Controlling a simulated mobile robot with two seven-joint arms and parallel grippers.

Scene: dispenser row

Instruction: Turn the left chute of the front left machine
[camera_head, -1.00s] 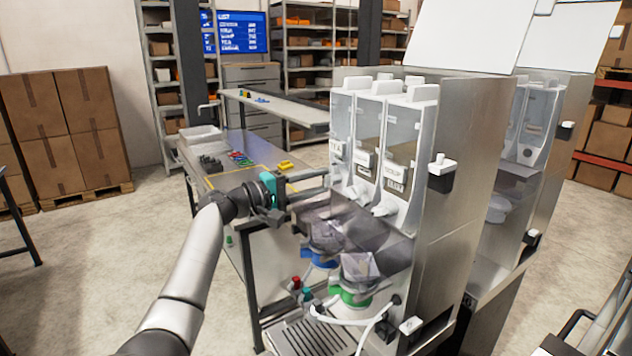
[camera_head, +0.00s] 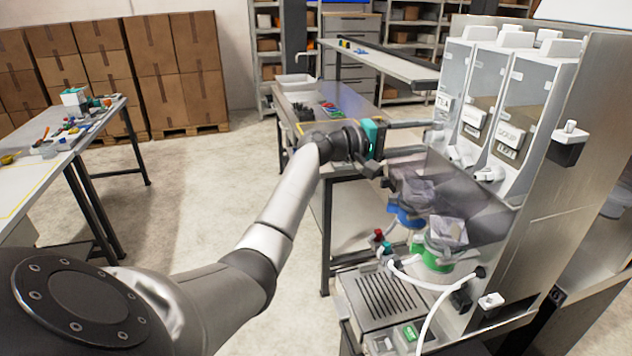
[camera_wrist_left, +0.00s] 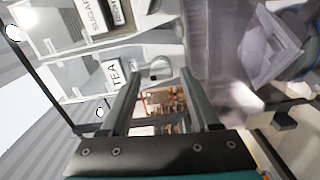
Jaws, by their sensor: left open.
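The front left machine (camera_head: 555,150) is a steel dispenser with three clear canisters on its front. The left canister (camera_head: 455,75) has a label that reads TEA in the wrist view (camera_wrist_left: 112,72). Its left chute (camera_head: 434,136) is a small pale spout at the canister's foot; it also shows in the left wrist view (camera_wrist_left: 157,68). My left gripper (camera_head: 424,139) is open, its fingers pointing right at this chute. In the left wrist view the chute appears between or just beyond the fingertips (camera_wrist_left: 160,74); I cannot tell if they touch. My right gripper is out of view.
A smoky clear panel (camera_head: 460,190) lies below the chutes, over blue and green-collared containers (camera_head: 437,250). A drip grate (camera_head: 385,295) and white hose are lower down. A workbench (camera_head: 340,110) stands behind my gripper, and a cluttered table (camera_head: 60,150) at the left.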

